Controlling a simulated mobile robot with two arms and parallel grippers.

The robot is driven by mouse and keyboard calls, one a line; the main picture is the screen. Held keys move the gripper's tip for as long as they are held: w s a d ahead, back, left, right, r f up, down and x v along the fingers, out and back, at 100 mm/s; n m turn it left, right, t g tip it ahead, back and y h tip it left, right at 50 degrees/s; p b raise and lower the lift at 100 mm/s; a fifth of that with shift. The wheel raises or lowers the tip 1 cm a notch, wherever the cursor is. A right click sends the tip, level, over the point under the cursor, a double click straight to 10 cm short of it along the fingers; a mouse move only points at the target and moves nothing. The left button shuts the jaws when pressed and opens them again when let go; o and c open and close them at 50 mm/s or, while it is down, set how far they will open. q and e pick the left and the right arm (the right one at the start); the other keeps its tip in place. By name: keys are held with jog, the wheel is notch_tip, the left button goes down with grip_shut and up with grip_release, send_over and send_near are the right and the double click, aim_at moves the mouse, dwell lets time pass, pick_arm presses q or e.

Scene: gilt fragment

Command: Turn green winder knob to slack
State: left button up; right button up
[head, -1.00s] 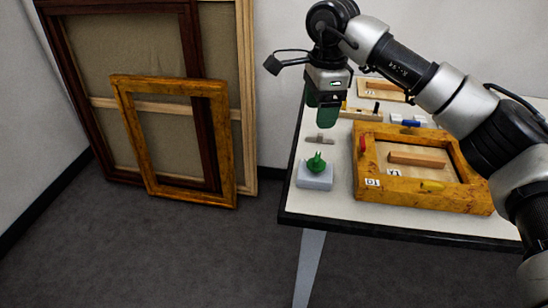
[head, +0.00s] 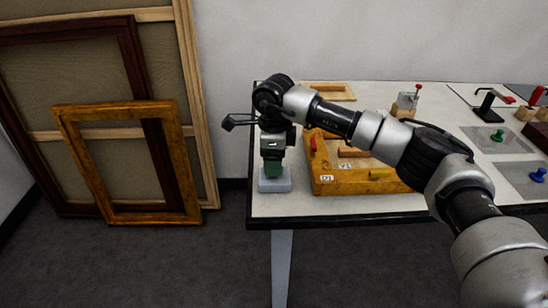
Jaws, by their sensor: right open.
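A pale grey block (head: 275,181) sits near the left front corner of the table. The green winged knob on top of it, plain a second ago, is now hidden behind my right gripper's fingers. My right gripper (head: 273,170) points straight down over the block, its dark green fingers at the knob. It is open; whether the fingers touch the knob, I cannot tell. Another green knob (head: 497,136) stands on a grey plate farther right. My left gripper is out of view.
A gilt wooden frame (head: 358,187) with a red peg (head: 313,144) lies just right of the block, partly behind my arm. A blue knob (head: 538,174), a black stand (head: 487,106) and a red-topped piece (head: 405,104) stand farther right. Picture frames (head: 122,218) lean on the wall at left.

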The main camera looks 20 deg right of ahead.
jog(key=shift+f, duration=0.35)
jog(key=c, duration=0.9)
jog(key=shift+n+b, duration=0.45)
jog(key=shift+n, duration=0.35)
jog(key=o, duration=0.9)
